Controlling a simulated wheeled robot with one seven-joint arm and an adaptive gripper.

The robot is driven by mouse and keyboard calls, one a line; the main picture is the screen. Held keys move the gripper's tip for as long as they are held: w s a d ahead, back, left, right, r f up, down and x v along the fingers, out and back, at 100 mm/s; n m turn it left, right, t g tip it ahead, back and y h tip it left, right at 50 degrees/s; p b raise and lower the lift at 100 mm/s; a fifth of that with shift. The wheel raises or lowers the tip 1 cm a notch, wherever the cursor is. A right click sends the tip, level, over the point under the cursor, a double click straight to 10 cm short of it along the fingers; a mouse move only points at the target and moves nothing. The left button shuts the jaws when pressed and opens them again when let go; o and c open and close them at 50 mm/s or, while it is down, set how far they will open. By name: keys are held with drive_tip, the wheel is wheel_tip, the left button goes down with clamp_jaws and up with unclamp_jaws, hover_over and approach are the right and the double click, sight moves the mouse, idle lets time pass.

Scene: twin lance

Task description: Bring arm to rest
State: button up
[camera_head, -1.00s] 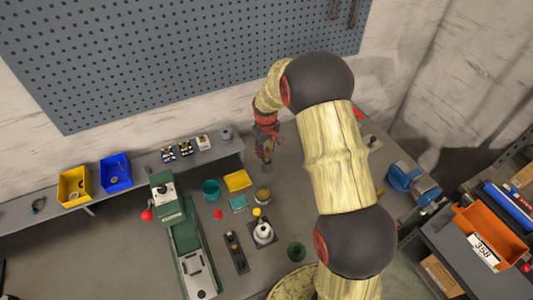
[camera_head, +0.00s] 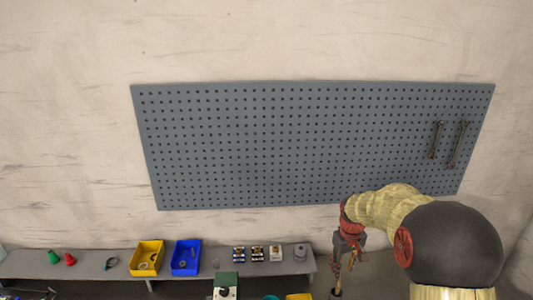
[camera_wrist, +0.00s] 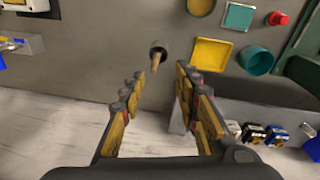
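My gripper (camera_wrist: 160,72) hangs pointing down over the workbench (camera_wrist: 100,70) in the wrist view. Its two jointed fingers are spread apart with nothing between them. A small dark holder (camera_wrist: 157,49) with a short wooden piece in it stands on the bench just beyond the fingertips. I cannot tell how far below them it is. In the head view my gripper (camera_head: 345,262) shows at the lower right, in front of the wall, and the bench is mostly out of frame.
A yellow tray (camera_wrist: 212,54), a teal cup (camera_wrist: 257,61) and a red knob (camera_wrist: 278,19) lie near the gripper. A shelf (camera_head: 90,262) carries a yellow bin (camera_head: 147,258), a blue bin (camera_head: 186,258) and small parts. A pegboard (camera_head: 300,145) with two wrenches hangs behind.

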drive_tip(key=s+a+r+t+b, duration=0.1)
drive_tip(key=s+a+r, duration=0.3)
drive_tip(key=s, duration=0.6)
drive_tip(key=s+a+r+m+t+b, duration=0.1)
drive_tip(key=s+a+r+t+b, duration=0.1)
drive_tip(key=s, duration=0.9)
drive_tip(key=s+a+r+m+t+b, duration=0.1)
drive_tip(key=s+a+r+b, duration=0.4)
drive_tip(key=s, duration=0.5)
drive_tip(key=shift+s+a+r+t+y, duration=0.3)
drive_tip(key=shift+s+r, duration=0.05)
drive_tip(key=shift+r, duration=0.2)
drive_tip(key=shift+d, duration=0.15)
